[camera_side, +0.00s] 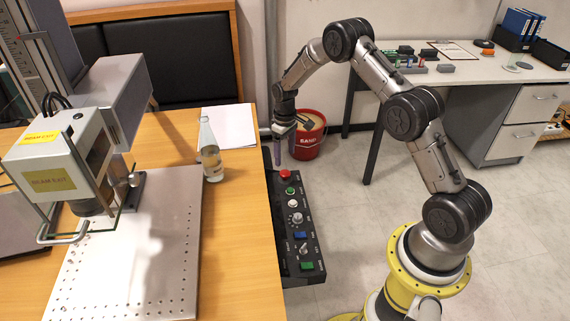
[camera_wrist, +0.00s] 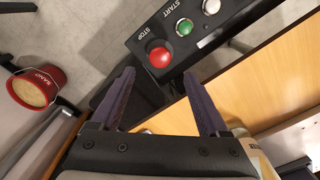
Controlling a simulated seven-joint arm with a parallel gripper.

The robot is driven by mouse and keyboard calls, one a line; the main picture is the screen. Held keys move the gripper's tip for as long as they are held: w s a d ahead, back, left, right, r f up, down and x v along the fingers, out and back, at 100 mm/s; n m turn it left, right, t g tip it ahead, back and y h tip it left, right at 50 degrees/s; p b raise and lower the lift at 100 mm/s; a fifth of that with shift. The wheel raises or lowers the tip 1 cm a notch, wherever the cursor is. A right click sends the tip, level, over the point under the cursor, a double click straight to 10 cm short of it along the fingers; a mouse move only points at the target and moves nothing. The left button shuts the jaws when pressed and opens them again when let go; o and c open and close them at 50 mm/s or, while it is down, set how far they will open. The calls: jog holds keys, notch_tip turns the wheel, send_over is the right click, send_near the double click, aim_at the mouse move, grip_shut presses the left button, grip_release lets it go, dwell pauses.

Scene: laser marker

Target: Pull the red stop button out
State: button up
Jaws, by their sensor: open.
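The red stop button (camera_side: 285,174) is a round red cap at the far end of the black control panel (camera_side: 309,254), beside the table edge. It also shows in the wrist view (camera_wrist: 159,57), next to the printed word STOP. My gripper (camera_side: 290,147) is above and just beyond that end of the panel. In the wrist view its two dark fingers (camera_wrist: 158,90) are spread apart with nothing between them. The button lies past the fingertips, roughly in line with the gap, and I see no contact. Whether the button is pressed in or out I cannot tell.
A green START button (camera_side: 290,190) sits next to the stop button, with several knobs and switches further along. The wooden table (camera_side: 245,250) edge runs along the panel. A glass bottle (camera_side: 210,150) stands on the table. A red sand bucket (camera_side: 308,140) stands behind my gripper.

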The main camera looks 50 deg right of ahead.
notch_tip(320, 180, up, 7)
jog(key=shift+r, duration=0.15)
dwell(0.4)
jog(key=a+r+n+t, duration=0.1)
jog(key=a+r+t, duration=0.35)
jog(key=r, duration=1.15)
jog(key=s+a+r, duration=0.7)
jog(key=s+r, duration=0.3)
jog(key=r, duration=0.1)
jog(key=s+a+r+t, duration=0.1)
jog(key=s+a, duration=0.1)
jog(key=s, duration=0.4)
jog(key=s+a+r+t, duration=0.1)
jog(key=s+a+r, duration=0.1)
jog(key=s, duration=0.5)
jog(key=s+a+f+m, duration=0.1)
jog(key=s+f, duration=0.6)
jog(key=s, duration=0.3)
jog(key=shift+a+f+g, duration=0.15)
jog(key=shift+f+g, duration=0.1)
jog(key=shift+g, duration=0.2)
